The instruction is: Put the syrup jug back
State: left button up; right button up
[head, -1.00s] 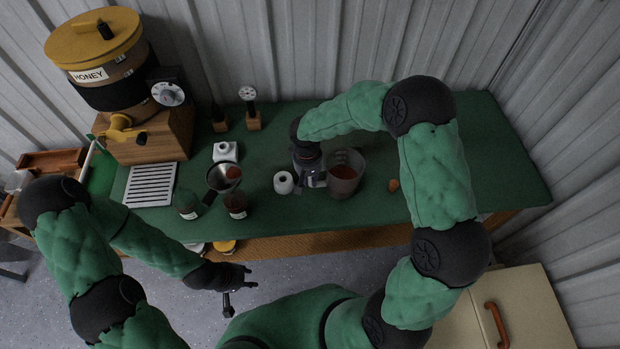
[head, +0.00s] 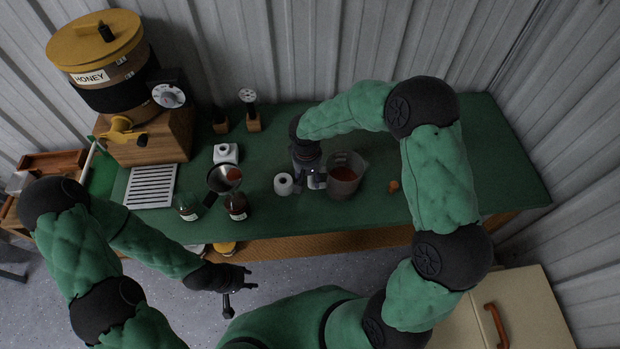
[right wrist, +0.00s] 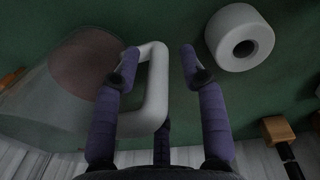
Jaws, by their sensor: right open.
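The syrup jug (head: 344,176) is a clear jug with reddish-brown liquid, upright on the green table. Its pale handle (head: 317,181) points left, toward my right gripper (head: 307,178). In the right wrist view, the jug (right wrist: 70,85) is at the left and its handle (right wrist: 158,88) comes in between the fingers of my right gripper (right wrist: 162,55). The gripper is open, its fingers on either side of the handle bar, the left one near or inside the loop. My left gripper (head: 246,278) hangs low in front of the table, empty; its finger opening is unclear.
A white roll-like object (head: 283,184) stands close left of my right gripper. Further left are a funnel-like vessel (head: 222,180), dark jars (head: 236,206) and a slotted tray (head: 150,186). A honey tank (head: 105,60) stands back left. A small brown object (head: 394,186) lies right of the jug.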

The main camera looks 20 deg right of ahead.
jog(key=r, duration=0.3)
jog(key=r+p, duration=0.1)
jog(key=r, duration=0.3)
jog(key=r+p, duration=0.1)
jog(key=r, duration=0.2)
jog(key=shift+a+r, duration=0.35)
jog(key=shift+r, duration=0.05)
